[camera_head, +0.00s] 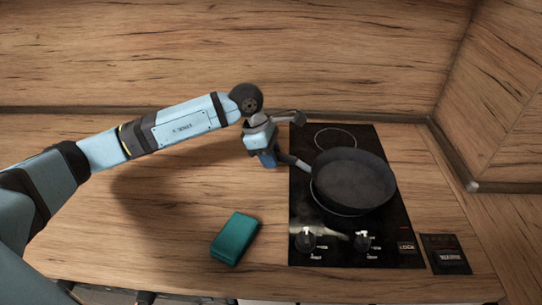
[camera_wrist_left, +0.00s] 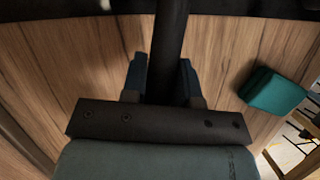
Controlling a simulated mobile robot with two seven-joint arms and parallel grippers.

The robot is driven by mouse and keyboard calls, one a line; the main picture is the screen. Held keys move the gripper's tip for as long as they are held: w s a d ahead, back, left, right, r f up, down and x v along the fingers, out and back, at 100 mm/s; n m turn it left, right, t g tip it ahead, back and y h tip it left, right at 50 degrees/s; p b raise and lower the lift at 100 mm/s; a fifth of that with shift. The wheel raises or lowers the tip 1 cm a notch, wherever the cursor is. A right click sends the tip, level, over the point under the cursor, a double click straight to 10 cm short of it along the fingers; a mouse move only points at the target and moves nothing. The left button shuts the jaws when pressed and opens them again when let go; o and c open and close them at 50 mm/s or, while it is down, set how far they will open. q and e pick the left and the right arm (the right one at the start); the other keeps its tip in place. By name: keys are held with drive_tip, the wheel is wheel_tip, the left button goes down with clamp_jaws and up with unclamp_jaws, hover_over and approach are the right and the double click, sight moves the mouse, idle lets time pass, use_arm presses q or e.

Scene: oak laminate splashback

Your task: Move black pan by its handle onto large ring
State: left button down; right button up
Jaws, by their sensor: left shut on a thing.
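The black pan (camera_head: 352,181) is over the front part of the black hob (camera_head: 306,222), its handle (camera_head: 291,160) pointing up and left. My left gripper (camera_head: 268,158) is shut on the handle, left of the hob. In the left wrist view the handle (camera_wrist_left: 170,50) runs between the two blue fingers (camera_wrist_left: 164,82). A large ring (camera_head: 338,212) shows only as a thin arc below the pan's near edge; the pan hides the rest. I cannot tell whether the pan touches the hob. My right gripper is not in view.
A smaller ring (camera_head: 335,138) at the back of the hob is bare. Two knobs (camera_head: 306,241) stand at the hob's front. A teal box-like item (camera_head: 234,239) lies left of the hob and also shows in the left wrist view (camera_wrist_left: 273,92). The wooden counter left of it is clear.

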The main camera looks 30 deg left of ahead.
use_arm(q)
drive_tip(key=shift+f, duration=0.1)
idle(0.6)
drive_tip(key=shift+f+b, duration=0.35)
drive_tip(key=shift+b, duration=0.1)
drive_tip(key=c, duration=0.8)
unclamp_jaws()
drive_tip(key=shift+f, duration=0.15)
drive_tip(key=shift+s+a, duration=0.1)
drive_tip(key=shift+a, duration=0.05)
